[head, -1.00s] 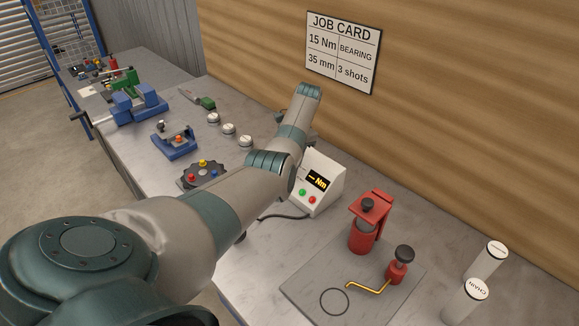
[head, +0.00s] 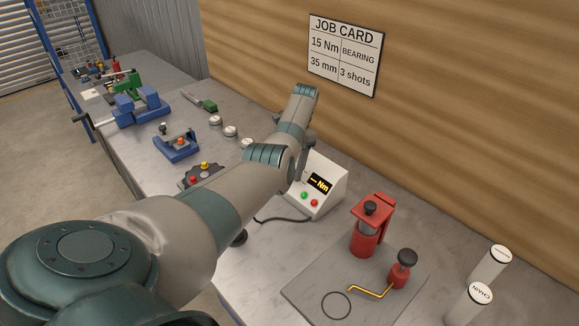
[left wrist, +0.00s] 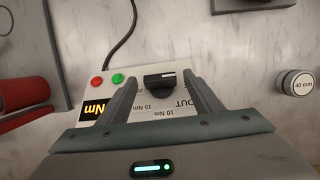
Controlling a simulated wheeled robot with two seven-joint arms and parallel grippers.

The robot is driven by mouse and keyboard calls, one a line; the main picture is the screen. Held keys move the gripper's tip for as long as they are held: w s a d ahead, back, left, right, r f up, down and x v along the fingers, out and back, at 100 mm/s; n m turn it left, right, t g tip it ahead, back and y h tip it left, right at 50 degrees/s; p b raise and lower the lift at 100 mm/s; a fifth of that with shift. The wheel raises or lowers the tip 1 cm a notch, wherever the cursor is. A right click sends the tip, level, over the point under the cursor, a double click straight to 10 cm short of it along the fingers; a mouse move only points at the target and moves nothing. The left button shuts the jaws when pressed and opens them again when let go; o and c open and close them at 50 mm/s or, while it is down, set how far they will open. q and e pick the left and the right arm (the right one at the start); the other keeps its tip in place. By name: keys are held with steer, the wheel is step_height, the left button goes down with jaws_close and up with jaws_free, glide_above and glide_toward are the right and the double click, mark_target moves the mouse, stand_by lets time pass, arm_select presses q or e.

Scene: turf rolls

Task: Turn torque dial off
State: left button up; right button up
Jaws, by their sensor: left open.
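The torque tester is a white sloped box (head: 322,203) on the bench, with a lit amber display (head: 319,185) reading "— Nm". In the left wrist view its black torque dial (left wrist: 159,84) has a white pointer line and stands by printed labels such as "10 Nm", "15 Nm" and "OUT". My left gripper (left wrist: 160,82) is open, with one finger on each side of the dial. I cannot tell whether either finger touches it. My right gripper is not in view.
The tester has a green button (left wrist: 117,78), a red button (left wrist: 97,82) and a black cable. The wall stands behind.

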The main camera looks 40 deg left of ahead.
arm_select(q)
steer(key=shift+r, duration=0.2)
steer(key=shift+w+r+p, duration=0.15)
steer(key=shift+r+p, duration=0.35)
steer(key=shift+p+v, duration=0.8)
steer(key=shift+v, duration=0.2)
steer(key=v, duration=1.4)
steer(key=shift+a, duration=0.15)
